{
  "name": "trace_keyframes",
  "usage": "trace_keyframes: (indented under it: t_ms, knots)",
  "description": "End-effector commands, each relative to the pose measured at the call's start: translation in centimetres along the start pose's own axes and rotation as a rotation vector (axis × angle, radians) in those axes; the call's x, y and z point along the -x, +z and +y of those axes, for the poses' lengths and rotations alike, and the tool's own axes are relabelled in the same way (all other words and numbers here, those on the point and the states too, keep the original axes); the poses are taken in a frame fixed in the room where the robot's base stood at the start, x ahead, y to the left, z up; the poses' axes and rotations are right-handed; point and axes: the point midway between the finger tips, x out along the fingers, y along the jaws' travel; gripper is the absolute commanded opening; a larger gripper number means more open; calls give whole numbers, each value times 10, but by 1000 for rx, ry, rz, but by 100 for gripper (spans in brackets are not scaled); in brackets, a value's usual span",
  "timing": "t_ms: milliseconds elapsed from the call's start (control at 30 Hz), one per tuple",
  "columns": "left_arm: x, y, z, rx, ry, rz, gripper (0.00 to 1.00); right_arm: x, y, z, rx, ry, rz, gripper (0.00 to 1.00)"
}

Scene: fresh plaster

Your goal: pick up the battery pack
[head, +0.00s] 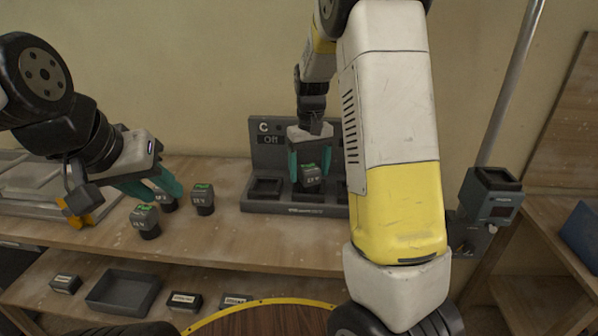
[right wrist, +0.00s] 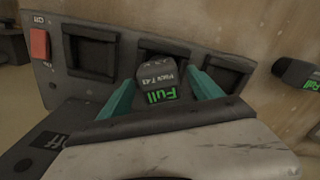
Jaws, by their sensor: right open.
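A dark battery pack (head: 311,176) with a green label stands at the middle bay of the grey charger (head: 262,208). In the right wrist view the battery pack (right wrist: 160,82) reads "Full" in green. My right gripper (head: 310,170) is open, with one teal finger on each side of this pack; I cannot tell whether they touch it. The charger's other bays look empty. More battery packs stand on the table: one at the front (head: 146,221), one to its right (head: 203,199), and one partly hidden behind my left gripper (head: 164,196), whose teal fingers look apart.
A wooden table (head: 225,240) carries these, with a rack (head: 25,180) at far left. A lower shelf holds a grey tray (head: 122,291) and small labelled boxes (head: 185,301). A dark slotted device (head: 490,192) stands at right by a pole. Bare tabletop lies before the charger.

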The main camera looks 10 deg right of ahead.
Motion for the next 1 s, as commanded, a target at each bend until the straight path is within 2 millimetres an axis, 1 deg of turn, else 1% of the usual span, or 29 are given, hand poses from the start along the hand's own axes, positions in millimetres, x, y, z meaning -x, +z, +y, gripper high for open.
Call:
trace_keyframes:
  t_ms: [67, 100, 167, 200, 267, 300, 433, 767, 867, 1000]
  knots:
    - [0, 0, 0, 0, 0, 0, 36, 0, 0, 0, 0, 0, 0, 73]
    - [0, 0, 0, 0, 0, 0, 36, 0, 0, 0, 0, 0, 0, 65]
    - [0, 0, 0, 0, 0, 0, 36, 0, 0, 0, 0, 0, 0, 53]
    - [0, 0, 0, 0, 0, 0, 36, 0, 0, 0, 0, 0, 0, 45]
    - [0, 0, 0, 0, 0, 0, 36, 0, 0, 0, 0, 0, 0, 33]
    - [0, 0, 0, 0, 0, 0, 36, 0, 0, 0, 0, 0, 0, 25]
    - [0, 0, 0, 0, 0, 0, 36, 0, 0, 0, 0, 0, 0, 0]
    - [0, 0, 0, 0, 0, 0, 36, 2, 0, 0, 0, 0, 1, 0]
    - [0, 0, 0, 0, 0, 0, 36, 7, -1, 0, 0, 0, 2, 0]
    - [0, 0, 0, 0, 0, 0, 36, 21, -1, 0, 0, 0, 3, 0]
